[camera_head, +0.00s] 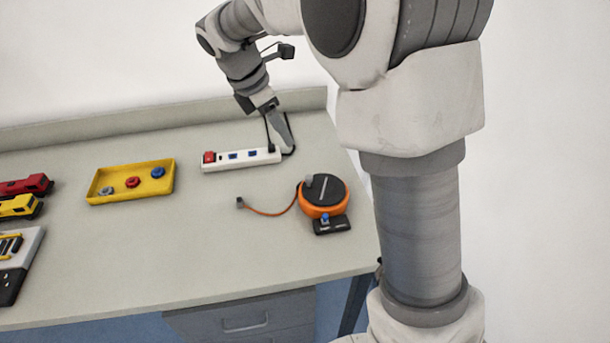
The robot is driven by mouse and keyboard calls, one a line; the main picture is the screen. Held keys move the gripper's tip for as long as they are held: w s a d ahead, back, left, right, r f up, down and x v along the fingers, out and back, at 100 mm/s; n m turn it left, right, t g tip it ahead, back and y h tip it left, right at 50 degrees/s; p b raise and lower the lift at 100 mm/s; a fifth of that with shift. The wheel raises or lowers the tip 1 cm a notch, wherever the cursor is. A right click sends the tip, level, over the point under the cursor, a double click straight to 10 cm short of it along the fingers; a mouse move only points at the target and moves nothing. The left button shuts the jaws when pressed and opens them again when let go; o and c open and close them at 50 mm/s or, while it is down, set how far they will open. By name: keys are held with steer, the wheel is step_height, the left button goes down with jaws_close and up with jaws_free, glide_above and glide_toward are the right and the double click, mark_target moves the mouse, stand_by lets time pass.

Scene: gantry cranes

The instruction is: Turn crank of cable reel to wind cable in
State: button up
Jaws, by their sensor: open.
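The cable reel (311,208) is an orange drum with a dark top, standing on the table at the right. A light line runs across its top, and a grey knob (309,181) stands at the top's left edge; it looks like the crank handle. An orange cable (270,213) lies out to the left of the reel and ends in a small dark plug (240,203). My gripper (284,142) is beyond the reel, over the right end of the white power strip, apart from the crank. It is open; I see nothing held, though its fingertips are small and partly overlapping.
The power strip (221,164) has a red switch and blue sockets. A dark block with a blue button (326,218) sits in front of the reel. A yellow tray (104,196) holds several coloured rings. Toy vehicles (18,206) stand far left. The table's front middle is clear.

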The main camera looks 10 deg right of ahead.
steer(key=b, duration=0.2)
glide_toward(309, 177)
steer(key=shift+n, duration=0.3)
steer(key=x, duration=0.8)
steer(key=shift+f, duration=0.2)
jaws_close()
